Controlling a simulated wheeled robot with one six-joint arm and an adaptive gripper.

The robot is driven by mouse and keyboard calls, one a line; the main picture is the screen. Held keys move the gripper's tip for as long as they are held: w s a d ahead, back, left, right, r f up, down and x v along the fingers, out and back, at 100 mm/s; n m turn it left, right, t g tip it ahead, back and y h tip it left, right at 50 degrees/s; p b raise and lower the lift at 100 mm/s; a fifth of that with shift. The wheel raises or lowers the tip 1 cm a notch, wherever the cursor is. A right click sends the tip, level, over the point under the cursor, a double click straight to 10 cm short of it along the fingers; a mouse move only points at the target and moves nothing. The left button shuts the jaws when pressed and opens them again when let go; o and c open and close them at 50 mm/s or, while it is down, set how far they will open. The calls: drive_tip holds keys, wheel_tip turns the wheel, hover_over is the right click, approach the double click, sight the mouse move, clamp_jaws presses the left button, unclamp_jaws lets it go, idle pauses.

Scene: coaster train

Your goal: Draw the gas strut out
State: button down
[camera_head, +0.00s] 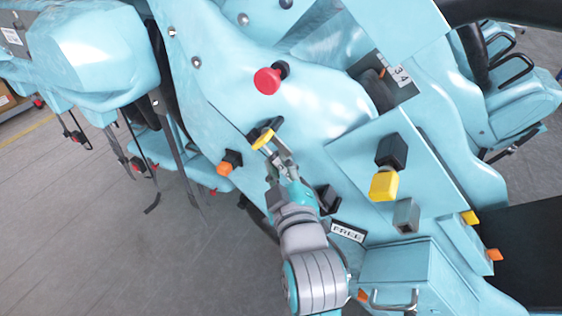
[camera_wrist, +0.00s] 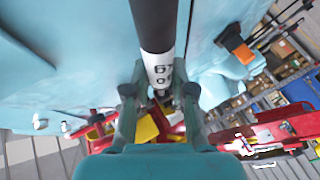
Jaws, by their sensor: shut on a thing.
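My gripper (camera_head: 268,152) reaches up to the side of the light blue coaster car. In the wrist view its two fingers (camera_wrist: 159,92) stand on either side of a black rod with a white, lettered end (camera_wrist: 159,66), which looks like the gas strut. The gripper is shut on it. The rod runs out of the top of the picture, and its far end is hidden. In the head view a yellow piece (camera_head: 263,138) with dark parts around it shows at the fingertips; the rod itself is hard to make out there.
A red knob (camera_head: 267,81) stands above the gripper, and an orange-tipped black knob (camera_head: 227,163) to its left. A yellow-and-black block (camera_head: 384,184) and a FREE label (camera_head: 348,232) are to the right. Open grey floor (camera_head: 90,230) lies at the left.

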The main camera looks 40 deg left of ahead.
drive_tip(key=shift+s+d, duration=0.3)
drive_tip(key=shift+s, duration=0.8)
drive_tip(key=shift+s+d, duration=0.25)
drive_tip(key=shift+s, duration=0.8)
drive_tip(key=shift+s+d, duration=0.25)
drive_tip(key=shift+s, duration=0.7)
drive_tip(key=shift+s+d, duration=0.2)
drive_tip(key=shift+s, duration=0.8)
drive_tip(key=shift+s+d, duration=0.25)
drive_tip(key=shift+s, duration=0.7)
